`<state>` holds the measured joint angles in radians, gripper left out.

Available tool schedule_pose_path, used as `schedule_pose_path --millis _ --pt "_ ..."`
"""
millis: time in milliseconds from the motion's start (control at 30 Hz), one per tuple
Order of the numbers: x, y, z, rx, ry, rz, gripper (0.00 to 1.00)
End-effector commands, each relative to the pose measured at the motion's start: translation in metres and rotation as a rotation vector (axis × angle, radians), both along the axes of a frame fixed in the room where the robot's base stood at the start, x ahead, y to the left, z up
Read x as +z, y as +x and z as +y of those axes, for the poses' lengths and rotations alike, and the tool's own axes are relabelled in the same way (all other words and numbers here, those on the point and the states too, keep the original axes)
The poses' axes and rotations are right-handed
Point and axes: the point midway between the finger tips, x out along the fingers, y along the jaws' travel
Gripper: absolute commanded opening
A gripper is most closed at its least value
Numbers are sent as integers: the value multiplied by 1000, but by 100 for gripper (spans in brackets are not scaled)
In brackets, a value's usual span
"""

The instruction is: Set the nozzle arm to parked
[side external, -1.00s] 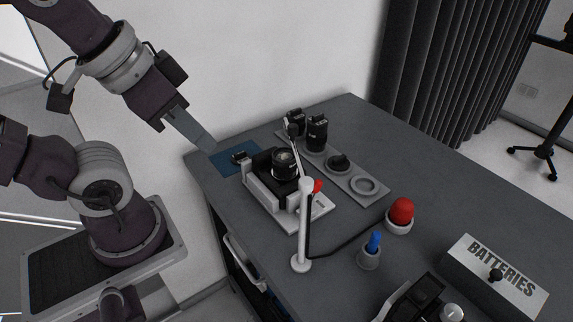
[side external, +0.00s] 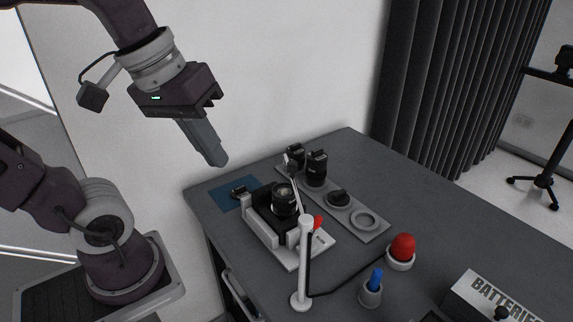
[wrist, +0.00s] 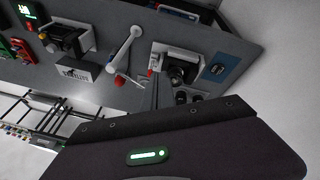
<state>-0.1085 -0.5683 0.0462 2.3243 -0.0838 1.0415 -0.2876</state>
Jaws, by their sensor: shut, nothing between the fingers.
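The nozzle arm (side external: 296,185) is a thin light arm on top of a white post (side external: 304,262) with a round foot, at the table's front. It reaches from the post top toward the back, its dark tip near the black camera-like device (side external: 284,198) on the white turntable base (side external: 300,256). My gripper (side external: 216,160) is shut and empty, in the air above the table's back left corner, apart from the nozzle arm.
A blue mat (side external: 228,193) lies at the table's left corner. A grey tray (side external: 373,231) with several dark lenses stands behind the device. A red button (side external: 402,247), a blue-topped holder (side external: 372,287) and a BATTERIES box (side external: 500,297) are to the right. A dark cable runs from the post.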

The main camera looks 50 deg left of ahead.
Motion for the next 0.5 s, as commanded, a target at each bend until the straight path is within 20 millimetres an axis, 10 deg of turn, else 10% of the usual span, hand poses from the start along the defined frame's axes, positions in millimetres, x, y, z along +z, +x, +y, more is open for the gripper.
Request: schedule_pose_path --millis 300,500 --pt "40 88 72 1133 -507 398 0" --pt "44 101 89 1335 -583 474 0"
